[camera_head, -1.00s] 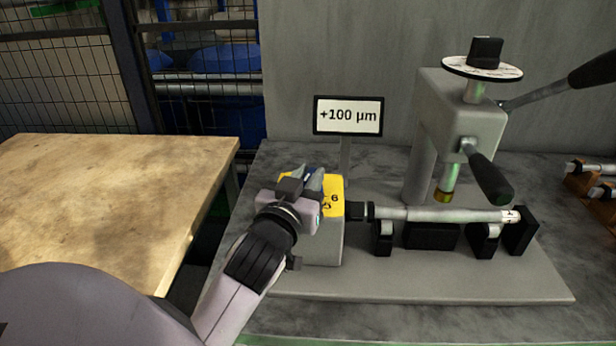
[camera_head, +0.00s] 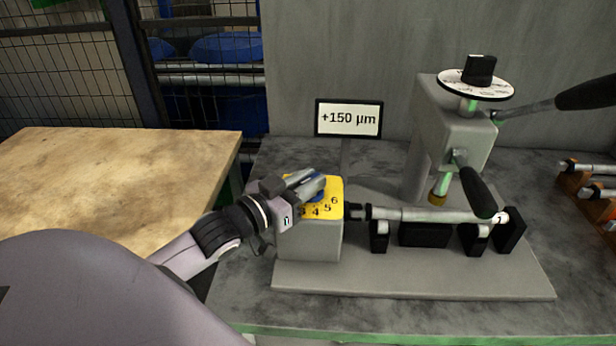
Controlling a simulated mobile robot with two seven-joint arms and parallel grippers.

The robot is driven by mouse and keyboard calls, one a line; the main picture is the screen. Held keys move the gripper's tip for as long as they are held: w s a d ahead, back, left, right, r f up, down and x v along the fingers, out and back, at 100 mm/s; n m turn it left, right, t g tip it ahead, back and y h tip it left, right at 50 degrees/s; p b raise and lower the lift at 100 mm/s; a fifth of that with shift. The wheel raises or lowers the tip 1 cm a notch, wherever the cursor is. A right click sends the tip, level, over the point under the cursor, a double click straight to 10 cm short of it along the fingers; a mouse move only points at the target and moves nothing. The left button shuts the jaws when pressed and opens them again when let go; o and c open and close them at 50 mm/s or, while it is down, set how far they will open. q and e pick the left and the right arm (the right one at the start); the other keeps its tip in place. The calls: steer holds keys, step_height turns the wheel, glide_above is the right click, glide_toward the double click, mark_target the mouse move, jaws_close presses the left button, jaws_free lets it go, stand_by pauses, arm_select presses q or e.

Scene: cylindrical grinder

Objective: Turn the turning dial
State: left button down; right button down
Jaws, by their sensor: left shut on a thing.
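The turning dial is a blue knob (camera_head: 318,194) on a yellow numbered plate (camera_head: 333,211), on top of a grey block (camera_head: 309,243). The numbers 4, 5 and 6 show on the plate. My left gripper (camera_head: 311,187) comes in from the left over the plate and is shut on the blue knob, which it partly hides. The display (camera_head: 348,119) behind reads +150 µm. My right gripper is not in the picture.
A shaft (camera_head: 430,215) lies on black supports right of the block. A grey press-like stand with a black-topped disc (camera_head: 476,83) and black-handled levers (camera_head: 478,192) stands behind it. A wooden table (camera_head: 110,190) is at the left.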

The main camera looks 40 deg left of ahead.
arm_select(q)
steer(key=shift+h, duration=0.3)
steer(key=c, duration=1.1)
jaws_free()
steer(key=shift+v, duration=3.55)
steer(key=shift+r, duration=0.1)
steer(key=shift+s, duration=0.1)
